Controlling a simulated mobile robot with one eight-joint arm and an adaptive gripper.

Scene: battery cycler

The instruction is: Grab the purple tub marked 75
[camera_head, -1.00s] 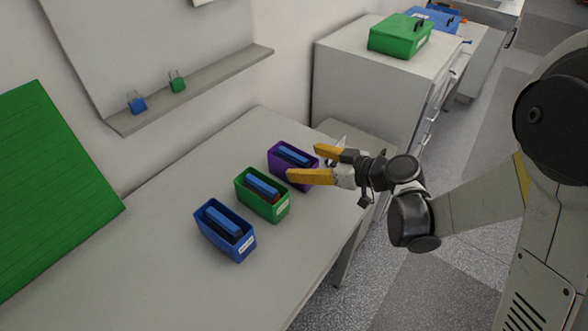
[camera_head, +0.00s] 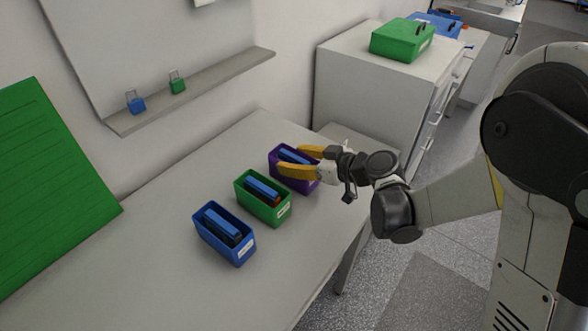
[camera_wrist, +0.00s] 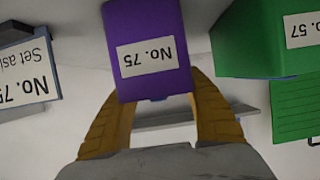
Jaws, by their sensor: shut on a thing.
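The purple tub (camera_head: 303,184) stands at the far end of a row of three tubs on the table, with a blue block (camera_head: 288,156) inside. In the wrist view the purple tub (camera_wrist: 148,25) shows a white label reading No. 75, upside down. My gripper (camera_head: 293,160) has its yellow fingers on either side of the purple tub. In the wrist view my gripper (camera_wrist: 157,103) is shut on the tub, one finger along each side.
A green tub (camera_head: 277,216), labelled No. 57 in the wrist view (camera_wrist: 305,30), stands beside the purple one. A blue tub (camera_head: 240,255) stands nearer. A white sign (camera_wrist: 28,75) shows at the wrist view's left. The table (camera_head: 150,255) is clear at left.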

